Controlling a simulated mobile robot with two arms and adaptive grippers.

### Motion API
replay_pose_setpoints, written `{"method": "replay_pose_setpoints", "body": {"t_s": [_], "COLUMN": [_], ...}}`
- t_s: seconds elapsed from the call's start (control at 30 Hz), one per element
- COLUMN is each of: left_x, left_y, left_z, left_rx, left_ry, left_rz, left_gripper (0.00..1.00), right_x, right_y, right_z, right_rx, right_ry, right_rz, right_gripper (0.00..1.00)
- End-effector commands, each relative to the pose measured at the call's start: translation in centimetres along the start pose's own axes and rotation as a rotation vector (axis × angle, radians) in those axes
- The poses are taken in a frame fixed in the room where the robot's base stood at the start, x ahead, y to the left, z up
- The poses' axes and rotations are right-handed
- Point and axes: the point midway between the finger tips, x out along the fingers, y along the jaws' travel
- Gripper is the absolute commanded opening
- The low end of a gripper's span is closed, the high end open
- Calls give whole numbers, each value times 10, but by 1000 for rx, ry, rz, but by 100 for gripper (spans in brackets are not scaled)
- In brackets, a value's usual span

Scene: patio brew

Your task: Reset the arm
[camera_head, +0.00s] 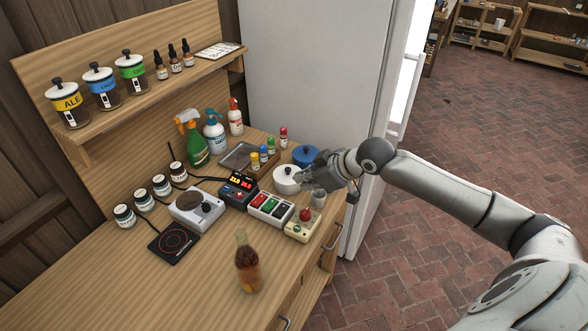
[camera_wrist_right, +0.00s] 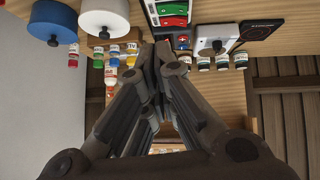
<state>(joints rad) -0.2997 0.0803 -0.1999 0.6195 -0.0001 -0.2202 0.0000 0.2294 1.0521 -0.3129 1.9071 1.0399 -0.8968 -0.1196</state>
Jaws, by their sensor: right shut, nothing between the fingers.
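My right arm (camera_head: 455,185) reaches in from the right side of the head view. My right gripper (camera_head: 312,178) is over the right end of the wooden counter, close to a white lidded pot and a small grey cup. In the right wrist view its fingers (camera_wrist_right: 157,62) are shut, with nothing between them. My left arm and gripper do not show in either view.
The counter (camera_head: 195,295) bears a brown bottle (camera_head: 247,265), a white pot (camera_head: 287,181), a blue pot (camera_head: 305,156), a button box (camera_head: 303,224) and spray bottles (camera_head: 195,148). A fridge (camera_head: 315,70) stands behind. Brick floor (camera_head: 480,120) at right is open.

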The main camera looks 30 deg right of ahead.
Motion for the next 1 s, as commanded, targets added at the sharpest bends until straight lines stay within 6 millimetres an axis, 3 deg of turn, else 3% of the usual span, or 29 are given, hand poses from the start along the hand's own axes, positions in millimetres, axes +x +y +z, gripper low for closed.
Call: {"method": "replay_pose_setpoints", "body": {"t_s": [0.27,0.37,0.5,0.6,0.7,0.8,1.0], "left_x": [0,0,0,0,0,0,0], "left_y": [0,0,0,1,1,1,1], "left_z": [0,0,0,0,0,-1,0], "left_rx": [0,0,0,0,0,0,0], "left_ry": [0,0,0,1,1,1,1], "left_rz": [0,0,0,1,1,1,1], "left_gripper": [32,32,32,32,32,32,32], "right_x": [4,16,31,29,18,4,-26], "right_y": [-10,-42,-117,-166,-203,-226,-250], "right_z": [5,23,63,92,117,137,169], "right_rx": [-2,-10,-11,13,62,120,234], "right_ry": [-9,-40,-110,-166,-224,-279,-381], "right_rz": [-11,-43,-91,-97,-76,-43,28], "right_gripper": [0,0,0,0,0,0,0]}}
